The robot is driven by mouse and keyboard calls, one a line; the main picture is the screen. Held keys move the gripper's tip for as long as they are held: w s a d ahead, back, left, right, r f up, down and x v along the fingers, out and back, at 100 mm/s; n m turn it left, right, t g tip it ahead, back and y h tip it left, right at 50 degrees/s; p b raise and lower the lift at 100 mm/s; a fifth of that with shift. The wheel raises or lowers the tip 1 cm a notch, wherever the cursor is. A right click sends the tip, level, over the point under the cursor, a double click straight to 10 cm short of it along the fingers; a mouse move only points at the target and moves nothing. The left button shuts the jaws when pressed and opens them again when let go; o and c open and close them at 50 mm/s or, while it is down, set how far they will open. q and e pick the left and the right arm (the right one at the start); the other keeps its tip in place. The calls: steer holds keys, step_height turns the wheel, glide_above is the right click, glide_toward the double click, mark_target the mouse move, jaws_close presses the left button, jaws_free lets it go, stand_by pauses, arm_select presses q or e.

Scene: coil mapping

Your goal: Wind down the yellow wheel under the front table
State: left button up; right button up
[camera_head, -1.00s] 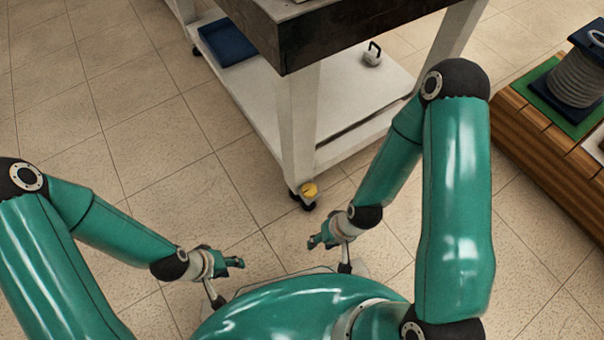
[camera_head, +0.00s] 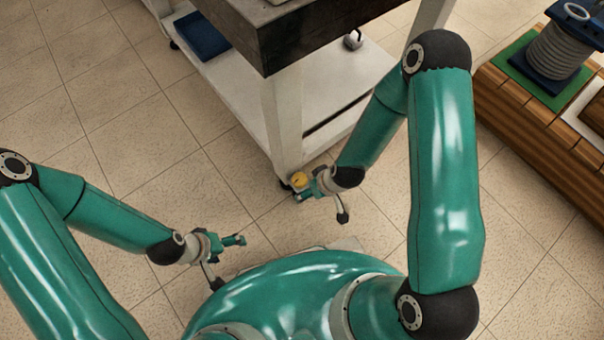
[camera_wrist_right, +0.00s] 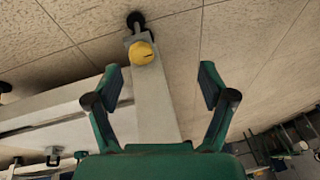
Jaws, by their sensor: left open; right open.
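The yellow wheel (camera_head: 299,180) is a small round knob at the foot of the front table's white leg (camera_head: 284,120), just above a black caster. In the right wrist view the yellow wheel (camera_wrist_right: 142,53) shows whole, beyond and between the fingertips. My right gripper (camera_head: 308,187) is right beside the wheel in the head view. In its wrist view the right gripper (camera_wrist_right: 161,82) is open and empty, with a finger on each side of the leg. My left gripper (camera_head: 238,240) is open and empty above the floor, left of and nearer than the wheel.
The front table has a dark top (camera_head: 300,40) and a white lower shelf (camera_head: 235,90) holding a blue tray (camera_head: 201,36). A wooden stand (camera_head: 535,115) with a grey coil (camera_head: 560,50) is at the right. The tiled floor at left is clear.

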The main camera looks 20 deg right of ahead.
steer(key=w+d+r+n+t+h, duration=0.1)
steer(key=w+d+n, duration=0.1)
steer(key=w, duration=0.3)
arm_select(q)
step_height(320, 180, down, 5)
steer(key=b, duration=0.5)
steer(key=shift+b, duration=0.35)
arm_select(e)
steer(key=shift+n, duration=0.3)
steer(key=x, duration=1.6)
steer(key=shift+w, duration=0.3)
steer(key=c, duration=1.2)
steer(key=shift+o, duration=0.2)
steer(key=shift+a+r+m+h+p, duration=0.1)
steer(key=shift+m+h+p, duration=0.45)
steer(key=shift+m, duration=0.65)
steer(key=shift+m+t+h, duration=0.3)
steer(key=shift+m+h, duration=0.05)
steer(key=shift+m, duration=0.85)
arm_select(q)
steer(key=shift+r, duration=0.85)
